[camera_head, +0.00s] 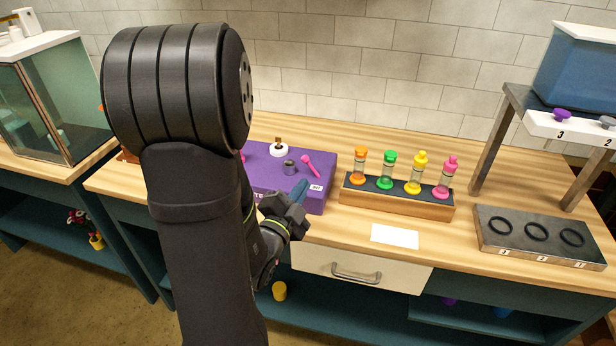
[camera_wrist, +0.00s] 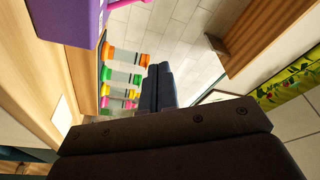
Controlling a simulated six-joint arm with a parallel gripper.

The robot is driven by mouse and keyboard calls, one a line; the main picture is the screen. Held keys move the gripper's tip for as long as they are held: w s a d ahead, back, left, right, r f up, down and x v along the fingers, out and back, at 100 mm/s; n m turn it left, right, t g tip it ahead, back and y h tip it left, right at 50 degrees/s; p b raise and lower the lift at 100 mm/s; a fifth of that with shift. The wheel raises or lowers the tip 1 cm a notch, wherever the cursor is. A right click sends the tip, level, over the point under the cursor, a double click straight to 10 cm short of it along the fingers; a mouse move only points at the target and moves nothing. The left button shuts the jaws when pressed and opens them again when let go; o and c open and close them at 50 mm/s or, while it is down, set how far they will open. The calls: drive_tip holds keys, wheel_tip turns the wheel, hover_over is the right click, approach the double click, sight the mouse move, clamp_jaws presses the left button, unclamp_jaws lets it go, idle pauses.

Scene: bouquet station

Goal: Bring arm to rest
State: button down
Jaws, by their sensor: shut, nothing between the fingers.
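Whether the gripper touches the mat or hovers cannot be told, though the wrist view shows the fingers apart from nearby objects.
A wooden rack (camera_head: 395,207) holds several colour-capped vials. A white card (camera_head: 395,236) lies before it. A grey plate (camera_head: 540,246) with black rings sits at right, beside a stand with a blue tank (camera_head: 580,75). A pink tool (camera_head: 312,163) lies on the mat. The front drawer (camera_head: 362,268) is shut.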

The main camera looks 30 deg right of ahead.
drive_tip(key=shift+s+a, duration=0.2)
drive_tip(key=shift+a, duration=0.1)
idle(0.4)
drive_tip(key=x, duration=1)
drive_tip(key=shift+w+d, duration=0.15)
drive_tip(key=m, duration=0.2)
drive_tip(key=d+f+m, duration=0.1)
drive_tip(key=m, duration=0.1)
drive_tip(key=d+f+m+g, duration=0.1)
drive_tip(key=m, duration=0.1)
drive_tip(key=shift+s+y, duration=0.3)
drive_tip(key=shift+s, duration=0.05)
drive_tip(key=s, duration=0.3)
drive_tip(key=shift+s+a+r, duration=0.15)
drive_tip(key=shift+s+a, duration=0.1)
drive_tip(key=shift+w+d, duration=0.1)
